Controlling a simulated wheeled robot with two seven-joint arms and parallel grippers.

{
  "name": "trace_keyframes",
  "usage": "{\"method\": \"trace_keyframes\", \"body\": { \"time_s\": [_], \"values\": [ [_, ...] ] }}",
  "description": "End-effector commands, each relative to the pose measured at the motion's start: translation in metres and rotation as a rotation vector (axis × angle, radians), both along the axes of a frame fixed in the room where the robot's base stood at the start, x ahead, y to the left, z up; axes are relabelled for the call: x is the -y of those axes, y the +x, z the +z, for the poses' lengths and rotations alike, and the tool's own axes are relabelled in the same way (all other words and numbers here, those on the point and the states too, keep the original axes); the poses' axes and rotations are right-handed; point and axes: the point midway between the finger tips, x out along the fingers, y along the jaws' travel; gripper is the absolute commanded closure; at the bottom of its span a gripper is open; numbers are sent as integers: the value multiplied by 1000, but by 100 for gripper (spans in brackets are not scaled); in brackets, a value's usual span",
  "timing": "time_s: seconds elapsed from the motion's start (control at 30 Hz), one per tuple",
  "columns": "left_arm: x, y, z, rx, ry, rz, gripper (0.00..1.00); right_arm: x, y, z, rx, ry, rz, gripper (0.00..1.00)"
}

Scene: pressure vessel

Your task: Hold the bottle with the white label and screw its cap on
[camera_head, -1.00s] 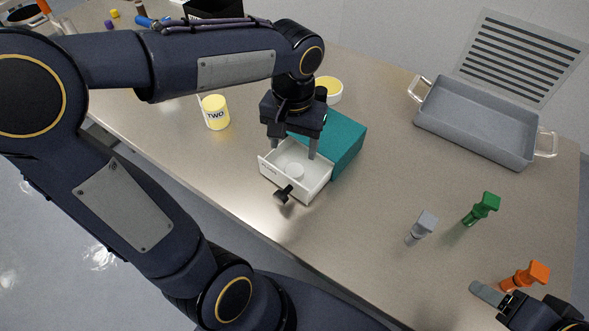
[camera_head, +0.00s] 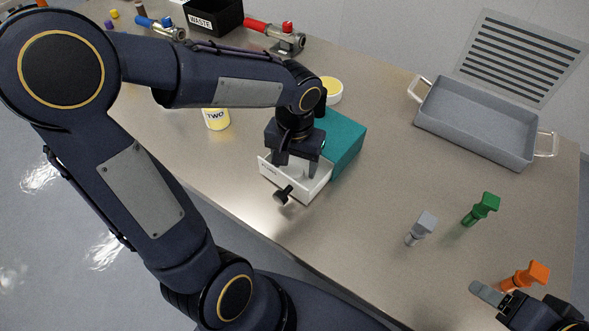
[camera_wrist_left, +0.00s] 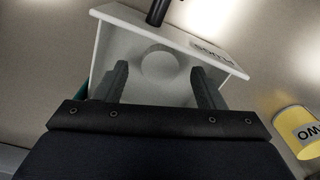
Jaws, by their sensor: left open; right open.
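A white round cap-like piece (camera_wrist_left: 159,62) lies in the open white drawer (camera_wrist_left: 110,45) of a teal box (camera_head: 345,138). My left gripper (camera_head: 297,168) is open and points down into the drawer. In the left wrist view its fingers (camera_wrist_left: 160,85) are on either side of the round piece, apart from it as far as I can see. A yellow container with a white label reading "TWO" (camera_head: 215,121) stands left of the box; it also shows in the left wrist view (camera_wrist_left: 297,128). My right gripper (camera_head: 488,294), partly out of frame, is open at the lower right.
A black drawer handle (camera_head: 283,195) sticks out in front. A round yellow-topped container (camera_head: 330,88) stands behind the box. Grey (camera_head: 421,227), green (camera_head: 482,208) and orange (camera_head: 526,276) pieces stand right. A grey tray (camera_head: 475,125) and black waste bin (camera_head: 215,14) stand farther back.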

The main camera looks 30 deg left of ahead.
Motion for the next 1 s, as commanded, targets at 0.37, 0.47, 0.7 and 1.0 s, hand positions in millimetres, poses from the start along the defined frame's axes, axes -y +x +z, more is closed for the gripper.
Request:
{"method": "trace_keyframes", "body": {
  "time_s": [0.37,0.47,0.7,1.0],
  "values": [
    [0,0,-12,0,-1,1,37,0,0,-1,0,0,0,37],
    [0,0,-12,0,-1,1,37,0,0,-1,0,0,0,37],
    [0,0,-12,1,-1,1,68,0,0,-1,0,0,0,37],
    [0,0,-12,1,-1,1,84,0,0,-1,0,0,0,37]
  ]
}}
